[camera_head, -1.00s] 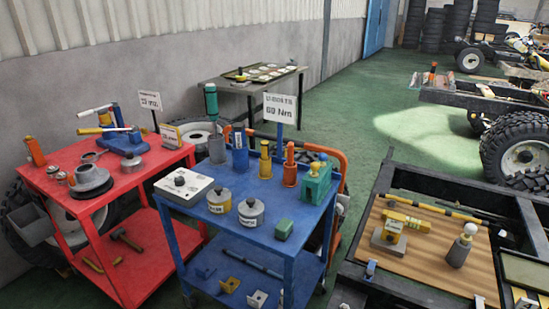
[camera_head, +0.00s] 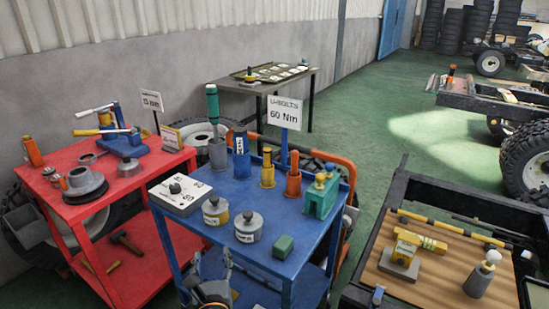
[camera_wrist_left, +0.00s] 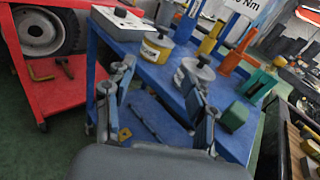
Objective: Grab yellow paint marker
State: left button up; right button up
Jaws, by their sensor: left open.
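A yellow marker-like cylinder (camera_head: 267,170) stands upright on the blue cart's top, between a blue one and an orange one. It also shows tilted in the left wrist view (camera_wrist_left: 209,42), beyond the round tins. My left gripper (camera_head: 213,256) is at the bottom of the head view, in front of the blue cart and below its top. In the left wrist view my left gripper (camera_wrist_left: 164,76) is open and empty, fingers pointing toward the cart. It is well apart from the yellow cylinder. My right gripper is not in view.
The blue cart (camera_head: 262,225) also holds two round tins (camera_head: 232,218), a white box (camera_head: 180,194), a green block (camera_head: 283,246), a green tool (camera_head: 322,195) and a sign (camera_head: 284,113). A red cart (camera_head: 125,188) stands left; a chassis frame (camera_head: 470,205) stands right.

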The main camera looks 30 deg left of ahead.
aim_at(266, 151)
jog(key=i, duration=1.15)
